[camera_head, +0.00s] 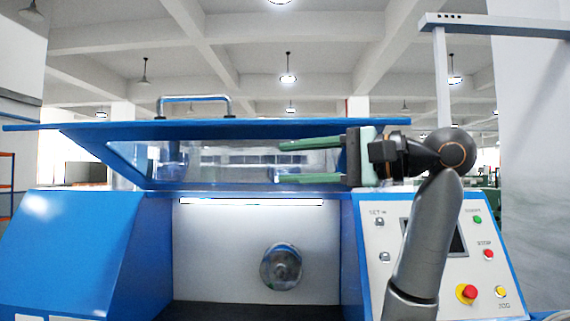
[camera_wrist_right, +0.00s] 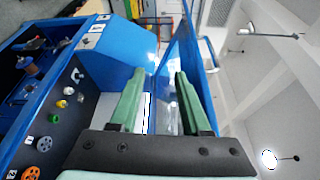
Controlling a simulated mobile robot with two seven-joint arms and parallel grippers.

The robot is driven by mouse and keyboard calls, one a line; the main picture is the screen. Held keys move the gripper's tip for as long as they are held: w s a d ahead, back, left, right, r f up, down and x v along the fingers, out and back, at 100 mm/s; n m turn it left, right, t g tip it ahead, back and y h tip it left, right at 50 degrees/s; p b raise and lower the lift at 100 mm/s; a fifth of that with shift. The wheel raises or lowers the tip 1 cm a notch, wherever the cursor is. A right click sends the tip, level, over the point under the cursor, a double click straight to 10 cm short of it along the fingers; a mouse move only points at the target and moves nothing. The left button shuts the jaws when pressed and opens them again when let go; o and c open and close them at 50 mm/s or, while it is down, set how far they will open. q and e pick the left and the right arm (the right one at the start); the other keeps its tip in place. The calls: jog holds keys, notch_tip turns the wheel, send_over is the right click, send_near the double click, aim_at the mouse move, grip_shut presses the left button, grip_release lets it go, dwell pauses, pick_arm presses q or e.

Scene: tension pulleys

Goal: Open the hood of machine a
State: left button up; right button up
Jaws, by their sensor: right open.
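Machine a is a blue and white machine (camera_head: 85,245). Its hood (camera_head: 90,127) is a blue panel with a clear window and a metal handle (camera_head: 195,98) on top. The hood stands raised, and the white interior with a round metal spindle (camera_head: 281,266) shows below it. My right gripper (camera_head: 282,161) is open and empty, its green fingers pointing left just under the hood's top edge, in front of the window. In the right wrist view the open fingers (camera_wrist_right: 160,78) lie beside the blue hood (camera_wrist_right: 186,50). I cannot tell whether they touch it. My left gripper is out of view.
The control panel (camera_head: 377,225) with buttons and a screen is at the right, partly behind my right arm. A white post with an overhead arm (camera_head: 490,25) stands at the far right. The space above the hood is clear.

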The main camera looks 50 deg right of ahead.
jog(key=v, duration=0.3)
jog(key=shift+s+d+r+p, duration=0.25)
jog(key=shift+s+r+p, duration=0.05)
jog(key=shift+s+r, duration=0.05)
jog(key=shift+c, duration=0.2)
